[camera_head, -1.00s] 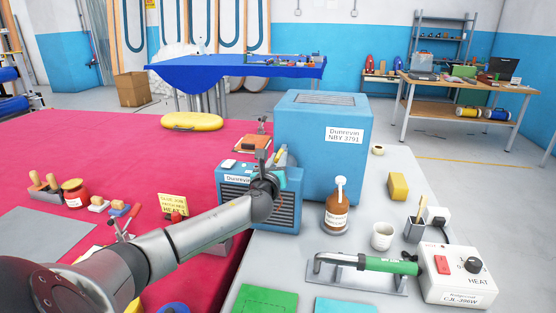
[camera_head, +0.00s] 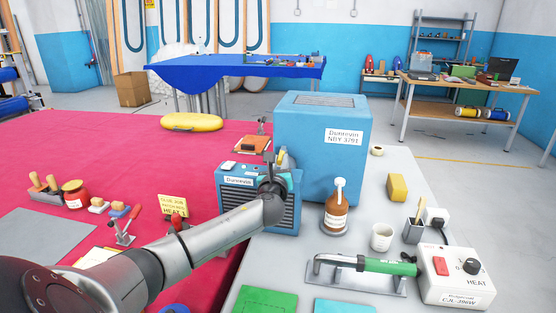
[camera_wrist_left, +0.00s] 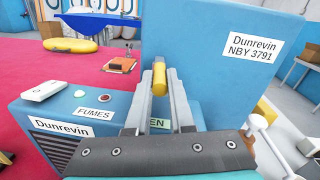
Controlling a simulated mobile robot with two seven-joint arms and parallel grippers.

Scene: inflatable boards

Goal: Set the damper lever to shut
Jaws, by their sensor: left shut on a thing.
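The damper lever's yellow handle (camera_wrist_left: 160,80) stands up between the fingers of my left gripper (camera_wrist_left: 161,92) in the left wrist view. The gripper is shut on it. In the head view my left gripper (camera_head: 276,164) is over the top right of the low blue Dunrevin unit (camera_head: 232,188), and my wrist hides most of the lever. The unit's top (camera_wrist_left: 60,100) carries a FUMES label (camera_wrist_left: 93,113) and another label (camera_wrist_left: 186,125), partly hidden, ending in "EN". The lever's base is hidden by the gripper. My right gripper is not in view.
A tall blue cabinet (camera_head: 322,150) stands close behind the unit. A brown pump bottle (camera_head: 336,214), a white cup (camera_head: 381,237) and a heat-control box (camera_head: 458,280) with a green-handled tool (camera_head: 390,266) are to the right. Stamps and tools lie on the red table (camera_head: 90,140).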

